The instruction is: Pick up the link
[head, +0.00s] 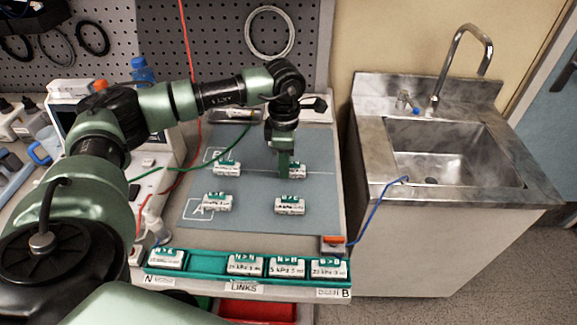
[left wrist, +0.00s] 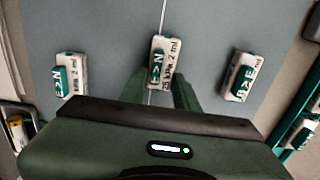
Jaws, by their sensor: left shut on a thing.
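My left gripper (head: 285,170) points down over the right part of the grey mat, shut on a small white link (head: 291,177) with a green label. In the left wrist view the same link (left wrist: 161,62) sits at the fingertips (left wrist: 160,85), its printed face towards the camera. It is at or just above the mat; I cannot tell which. Three other links lie on the mat: one at the back left (head: 227,168), one at the front left (head: 217,202) and one at the front right (head: 290,206). My right gripper is not in view.
A green tray (head: 208,268) marked LINKS holds several similar links along the front edge. Left of the mat (head: 250,218) stand pump equipment and cables. A steel sink (head: 450,155) is to the right. The mat between the links is clear.

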